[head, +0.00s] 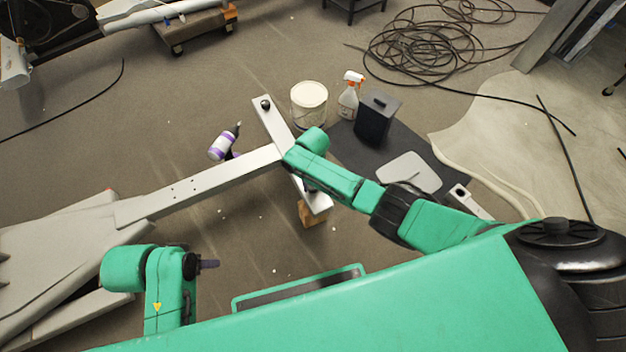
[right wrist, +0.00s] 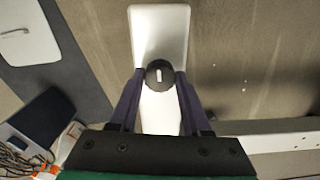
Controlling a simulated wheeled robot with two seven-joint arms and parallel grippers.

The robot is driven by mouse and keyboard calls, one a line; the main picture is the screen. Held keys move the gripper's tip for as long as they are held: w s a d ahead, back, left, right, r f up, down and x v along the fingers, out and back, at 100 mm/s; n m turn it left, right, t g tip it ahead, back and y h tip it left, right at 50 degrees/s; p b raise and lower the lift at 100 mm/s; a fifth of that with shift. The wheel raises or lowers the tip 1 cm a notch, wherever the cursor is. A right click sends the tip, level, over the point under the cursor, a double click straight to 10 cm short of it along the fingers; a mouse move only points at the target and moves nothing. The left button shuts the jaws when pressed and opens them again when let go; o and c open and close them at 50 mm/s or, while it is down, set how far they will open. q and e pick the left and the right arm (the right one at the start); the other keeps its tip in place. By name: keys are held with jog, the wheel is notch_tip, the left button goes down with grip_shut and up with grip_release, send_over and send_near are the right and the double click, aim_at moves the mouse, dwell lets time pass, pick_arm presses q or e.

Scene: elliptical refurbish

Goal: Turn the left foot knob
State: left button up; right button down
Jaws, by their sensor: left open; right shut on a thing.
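A metal crossbar (head: 273,121) sits at the end of a long grey beam (head: 215,181). A black foot knob (head: 265,104) shows on its far end. In the right wrist view another round black foot knob (right wrist: 160,75) with a pale slot mark sits on the bar's other end (right wrist: 160,30). My right gripper (right wrist: 160,80) is shut on this knob, a finger on each side. In the head view my right arm hides most of that grip. My left gripper (head: 210,264) is open and empty at the lower left, away from the crossbar.
A wooden block (head: 312,216) is under the crossbar's near end. A purple-white bottle (head: 222,146), white bucket (head: 309,103), spray bottle (head: 349,97) and black bin (head: 377,117) stand nearby. Coiled cable (head: 425,45) lies at the back. Floor left of the bottle is clear.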

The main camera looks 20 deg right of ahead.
jog(key=shift+a+m, duration=0.1)
jog(key=shift+m, duration=0.8)
pick_arm(q)
jog(key=shift+w+a+f+p, duration=0.1)
jog(key=shift+a+f+p, duration=0.15)
jog(key=shift+f, duration=0.4)
jog(key=shift+a+f+p, duration=0.1)
jog(key=shift+f+p, duration=0.25)
jog(key=shift+f, duration=0.25)
pick_arm(e)
jog(key=shift+m, duration=1.6)
pick_arm(q)
jog(key=shift+f, duration=0.15)
pick_arm(e)
jog(key=shift+c, duration=1.8)
grip_release()
jog(key=shift+r, duration=0.1)
